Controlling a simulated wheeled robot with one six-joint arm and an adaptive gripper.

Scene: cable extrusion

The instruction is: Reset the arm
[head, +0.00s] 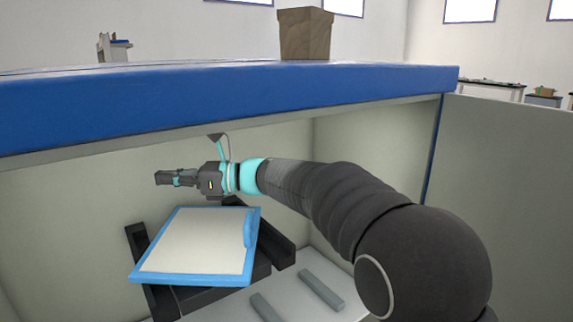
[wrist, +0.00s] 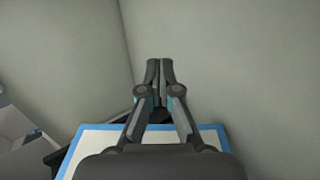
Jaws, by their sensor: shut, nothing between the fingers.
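My gripper (head: 162,178) is inside the open compartment under the blue-edged top, pointing left in the head view. In the wrist view the two fingers of my gripper (wrist: 160,72) are together with nothing between them. My arm reaches in from the lower right. Below the gripper, apart from it, lies a flat panel (head: 195,240) with a white face and a blue rim, tilted on a black support (head: 162,300). Part of the panel (wrist: 88,140) shows in the wrist view, behind the gripper body.
The blue-edged top (head: 220,100) runs close above my arm and carries a brown box (head: 305,35). Grey compartment walls (head: 345,140) stand behind and to the right. Two grey bars (head: 320,290) lie on the compartment floor, right of the black support. A grey door or panel (head: 500,190) stands at the far right.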

